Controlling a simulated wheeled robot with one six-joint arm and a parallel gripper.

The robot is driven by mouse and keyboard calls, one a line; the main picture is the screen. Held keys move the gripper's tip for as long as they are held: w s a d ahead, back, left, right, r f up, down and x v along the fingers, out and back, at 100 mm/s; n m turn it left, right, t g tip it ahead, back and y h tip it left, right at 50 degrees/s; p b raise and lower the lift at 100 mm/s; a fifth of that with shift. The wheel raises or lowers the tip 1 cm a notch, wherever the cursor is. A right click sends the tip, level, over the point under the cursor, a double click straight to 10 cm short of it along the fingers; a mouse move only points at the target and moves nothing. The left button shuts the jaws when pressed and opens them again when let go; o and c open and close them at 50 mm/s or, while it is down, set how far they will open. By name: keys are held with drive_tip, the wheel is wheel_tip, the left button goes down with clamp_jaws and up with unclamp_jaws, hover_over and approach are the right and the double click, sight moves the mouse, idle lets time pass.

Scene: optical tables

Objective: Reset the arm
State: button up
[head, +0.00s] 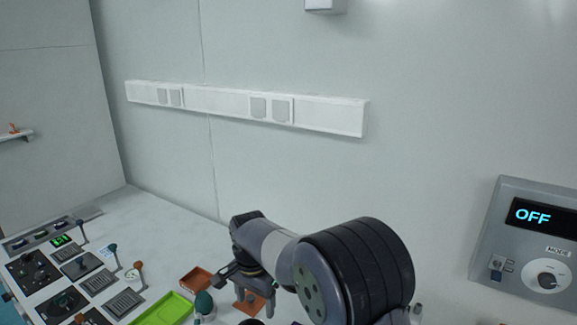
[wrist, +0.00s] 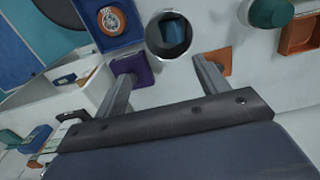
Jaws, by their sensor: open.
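My gripper (head: 248,290) hangs over the white table in the head view, at the end of my arm. In the wrist view its two fingers (wrist: 163,68) stand wide apart with nothing held between them. A purple square piece (wrist: 145,70) lies behind the left finger and an orange square piece (wrist: 224,60) behind the right one. A round cup-like thing (wrist: 150,38) with a blue object inside stands just beyond the fingers. Whether the fingers touch any of these cannot be told.
An orange tray (head: 196,279), a green tray (head: 160,312) and a dark green rounded thing (head: 204,302) are close to my gripper. Control panels (head: 34,268) with levers fill the left. A wall panel (head: 488,235) reading OFF is at right.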

drive_tip(key=shift+r+p, duration=0.75)
drive_tip(key=shift+p, duration=1.4)
